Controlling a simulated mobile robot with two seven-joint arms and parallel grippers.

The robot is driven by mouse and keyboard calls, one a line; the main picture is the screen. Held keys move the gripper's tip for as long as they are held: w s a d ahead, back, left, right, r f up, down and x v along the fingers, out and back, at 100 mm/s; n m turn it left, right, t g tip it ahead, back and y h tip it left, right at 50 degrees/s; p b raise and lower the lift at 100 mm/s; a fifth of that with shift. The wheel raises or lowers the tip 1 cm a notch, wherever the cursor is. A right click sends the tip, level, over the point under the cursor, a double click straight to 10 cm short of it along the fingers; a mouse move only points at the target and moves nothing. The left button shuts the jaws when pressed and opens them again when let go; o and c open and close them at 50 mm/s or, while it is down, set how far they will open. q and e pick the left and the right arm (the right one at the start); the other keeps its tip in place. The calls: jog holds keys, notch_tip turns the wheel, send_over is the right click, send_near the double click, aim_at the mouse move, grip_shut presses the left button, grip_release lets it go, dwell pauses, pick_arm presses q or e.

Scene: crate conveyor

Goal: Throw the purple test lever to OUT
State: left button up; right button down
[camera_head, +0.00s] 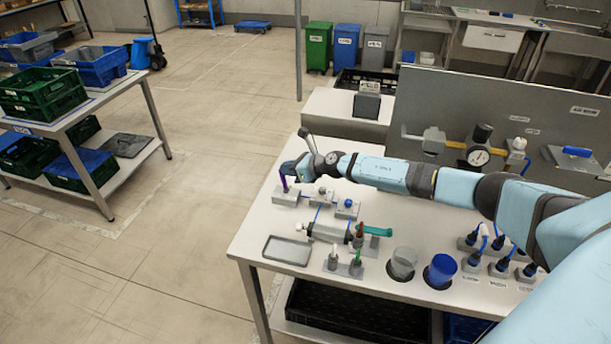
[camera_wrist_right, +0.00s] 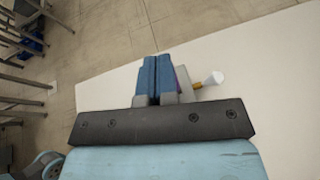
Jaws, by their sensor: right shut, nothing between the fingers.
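The purple test lever (camera_head: 284,183) stands on a small grey block (camera_head: 286,198) at the table's left edge in the head view. Its upper end is partly hidden by my right gripper (camera_head: 286,169), which is right at it. In the right wrist view, the blue fingers of my right gripper (camera_wrist_right: 157,80) are together with nothing between them. A sliver of purple (camera_wrist_right: 181,78) shows just to the right of the fingers, partly hidden behind them. I cannot read an OUT mark or tell contact. My left gripper is not in view.
Grey blocks with small knobs (camera_head: 347,208) stand right of the lever. In front are a grey tray (camera_head: 287,250), a cylinder fixture (camera_head: 330,232), and grey and blue cups (camera_head: 440,270). A panel with a gauge (camera_head: 478,156) stands behind. Open floor lies left of the table.

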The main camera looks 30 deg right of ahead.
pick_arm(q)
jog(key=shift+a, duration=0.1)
pick_arm(e)
jog(key=shift+w+a, duration=0.65)
jog(key=shift+w, duration=0.1)
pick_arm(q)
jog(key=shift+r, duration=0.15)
